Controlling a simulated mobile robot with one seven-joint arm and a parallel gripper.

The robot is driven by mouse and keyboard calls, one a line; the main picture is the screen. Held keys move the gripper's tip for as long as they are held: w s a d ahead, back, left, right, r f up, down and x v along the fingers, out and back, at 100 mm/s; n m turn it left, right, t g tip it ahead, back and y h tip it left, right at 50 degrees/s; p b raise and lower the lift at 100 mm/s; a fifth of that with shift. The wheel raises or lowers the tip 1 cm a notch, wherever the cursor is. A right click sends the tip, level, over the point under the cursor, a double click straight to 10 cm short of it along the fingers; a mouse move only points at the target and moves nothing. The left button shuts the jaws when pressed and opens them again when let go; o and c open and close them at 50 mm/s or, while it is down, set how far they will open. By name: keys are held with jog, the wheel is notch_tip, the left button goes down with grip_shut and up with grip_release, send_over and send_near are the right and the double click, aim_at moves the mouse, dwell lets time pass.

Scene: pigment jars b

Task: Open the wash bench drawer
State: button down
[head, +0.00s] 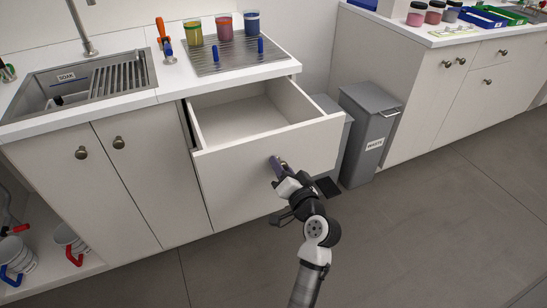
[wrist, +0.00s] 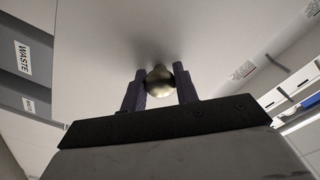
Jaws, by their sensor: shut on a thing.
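The wash bench drawer (head: 265,155) stands pulled out under the countertop, and its empty inside shows in the head view. My gripper (head: 279,164) is at the middle of the drawer front. In the wrist view my gripper (wrist: 160,86) has its two dark fingers on either side of a round brass knob (wrist: 159,80), shut on it. The drawer front (wrist: 110,50) fills much of the wrist view. In the head view the knob is mostly hidden by my fingers.
Grey waste bins (head: 370,130) stand just right of the drawer. Three filled jars (head: 223,27) stand on a ribbed metal drainer (head: 237,57) above it. A sink (head: 80,82) is at the left. Open grey floor (head: 420,230) lies in front.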

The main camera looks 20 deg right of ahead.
jog(key=shift+s+d+b, duration=0.1)
jog(key=shift+s+b, duration=0.3)
jog(key=shift+s, duration=2.3)
jog(key=c, duration=1.1)
grip_release()
jog(key=shift+o, duration=0.2)
jog(key=s+b, duration=0.2)
jog(key=s, duration=1.2)
jog(key=shift+d, duration=0.25)
